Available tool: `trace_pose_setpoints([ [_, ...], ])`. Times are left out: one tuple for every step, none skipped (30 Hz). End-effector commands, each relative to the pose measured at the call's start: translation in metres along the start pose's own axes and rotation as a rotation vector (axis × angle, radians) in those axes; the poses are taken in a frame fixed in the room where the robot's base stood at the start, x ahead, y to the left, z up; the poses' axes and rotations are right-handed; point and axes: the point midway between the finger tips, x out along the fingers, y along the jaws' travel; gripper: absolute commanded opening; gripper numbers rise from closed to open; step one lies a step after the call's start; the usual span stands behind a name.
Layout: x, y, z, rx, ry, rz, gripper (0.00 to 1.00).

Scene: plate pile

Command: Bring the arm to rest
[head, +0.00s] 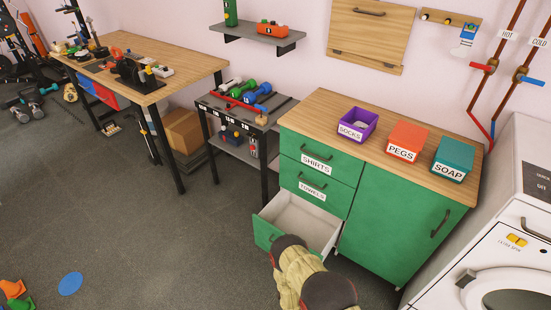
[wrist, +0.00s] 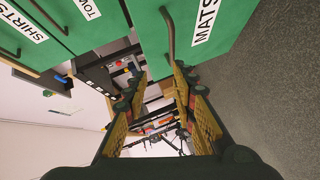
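My arm (head: 300,272) reaches from the bottom edge of the head view to the front of an open, empty-looking bottom drawer (head: 312,222). My gripper (wrist: 160,82) shows in the wrist view with its two yellow-and-dark fingers spread apart and nothing between them. The drawer's green front with the MATS label (wrist: 205,22) is just past the fingertips. Its dark handle (wrist: 168,35) lies near the fingertips; I cannot tell whether they touch. In the head view the fingers are hidden behind my own arm.
The green cabinet (head: 392,225) has shut SHIRTS and TOWELS drawers and bears PEGS (head: 406,142), SOCKS and SOAP boxes. A white washer (head: 490,255) stands at right. A black rack (head: 240,125) with dumbbells stands left of the cabinet. Grey floor (head: 130,220) is open at left.

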Motion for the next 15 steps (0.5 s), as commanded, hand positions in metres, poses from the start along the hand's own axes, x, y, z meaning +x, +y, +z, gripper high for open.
trace_pose_setpoints([
  [0.013,0.016,-0.005,0.023,-0.005,-0.003,0.27],
  [0.02,0.023,-0.008,0.038,-0.009,-0.009,0.27],
  [0.03,0.035,-0.012,0.059,-0.015,-0.018,0.27],
  [0.038,0.045,-0.016,0.077,-0.019,-0.025,0.27],
  [0.046,0.056,-0.019,0.097,-0.024,-0.033,0.27],
  [0.056,0.071,-0.024,0.125,-0.032,-0.047,0.27],
  [0.064,0.084,-0.028,0.146,-0.038,-0.056,0.27],
  [0.071,0.096,-0.031,0.168,-0.045,-0.067,0.27],
  [0.08,0.113,-0.035,0.196,-0.053,-0.08,0.27],
  [0.085,0.125,-0.038,0.218,-0.06,-0.09,0.27],
  [0.09,0.138,-0.041,0.238,-0.066,-0.1,0.27],
  [0.097,0.155,-0.045,0.267,-0.075,-0.114,0.27],
  [0.101,0.169,-0.048,0.287,-0.081,-0.124,0.27],
  [0.104,0.182,-0.051,0.308,-0.087,-0.133,0.27],
  [0.108,0.2,-0.054,0.335,-0.095,-0.145,0.27],
])
